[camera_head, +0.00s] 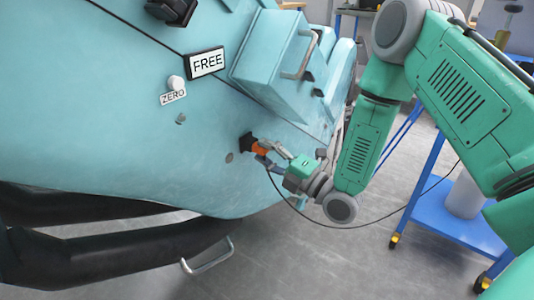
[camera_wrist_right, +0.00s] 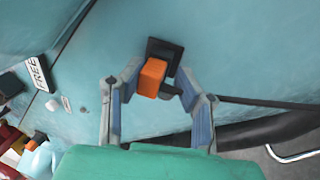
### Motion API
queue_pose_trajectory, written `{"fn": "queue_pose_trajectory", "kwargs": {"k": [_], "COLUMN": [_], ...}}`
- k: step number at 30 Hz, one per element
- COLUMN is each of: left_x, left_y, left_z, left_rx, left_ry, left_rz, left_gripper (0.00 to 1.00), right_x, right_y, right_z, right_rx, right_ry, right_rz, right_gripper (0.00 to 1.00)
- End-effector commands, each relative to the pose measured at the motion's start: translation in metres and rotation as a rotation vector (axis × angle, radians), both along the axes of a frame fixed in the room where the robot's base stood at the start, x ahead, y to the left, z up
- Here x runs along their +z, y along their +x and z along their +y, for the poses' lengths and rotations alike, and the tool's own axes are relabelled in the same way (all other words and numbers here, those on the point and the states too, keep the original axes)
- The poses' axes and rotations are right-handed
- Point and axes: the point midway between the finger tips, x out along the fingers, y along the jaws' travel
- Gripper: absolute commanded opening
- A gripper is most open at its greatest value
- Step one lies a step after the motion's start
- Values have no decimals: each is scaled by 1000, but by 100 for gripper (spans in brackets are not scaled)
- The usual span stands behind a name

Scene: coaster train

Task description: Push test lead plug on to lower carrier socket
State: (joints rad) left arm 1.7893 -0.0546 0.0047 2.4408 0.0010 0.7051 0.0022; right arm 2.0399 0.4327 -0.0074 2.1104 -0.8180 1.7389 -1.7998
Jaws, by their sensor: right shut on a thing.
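The orange test lead plug (camera_head: 259,149) is between the fingers of my right gripper (camera_head: 263,153), which is shut on it. The black socket (camera_head: 246,142) sits on the lower part of the teal carrier body. In the right wrist view the orange plug (camera_wrist_right: 152,77) lies in front of the black socket (camera_wrist_right: 160,47) and overlaps its lower part. The plug touches or nearly touches the socket; I cannot tell how deep it sits. A thin dark lead (camera_head: 300,211) hangs from the plug and curves right. My left gripper is not in view.
The teal carrier (camera_head: 120,140) bears a FREE sign (camera_head: 206,63), a ZERO label (camera_head: 173,97) and a box with a handle (camera_head: 275,65). Black tubes (camera_head: 110,255) run below. A blue cart (camera_head: 440,205) stands at right. The grey floor between them is open.

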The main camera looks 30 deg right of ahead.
Motion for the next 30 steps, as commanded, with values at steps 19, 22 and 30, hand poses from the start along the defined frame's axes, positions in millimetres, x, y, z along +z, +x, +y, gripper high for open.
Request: {"fn": "queue_pose_trajectory", "kwargs": {"k": [19, 22, 30], "left_x": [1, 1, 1], "left_y": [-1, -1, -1], "left_z": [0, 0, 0], "left_rx": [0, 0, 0], "left_ry": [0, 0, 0], "left_rz": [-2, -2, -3], "left_gripper": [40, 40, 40], "right_x": [-3, -7, -20], "right_y": [-7, -21, -73], "right_z": [-3, -9, -30], "right_rx": [1, 2, 3], "right_ry": [0, 1, 1], "right_rz": [3, 5, 6], "right_gripper": [53, 53, 53]}}
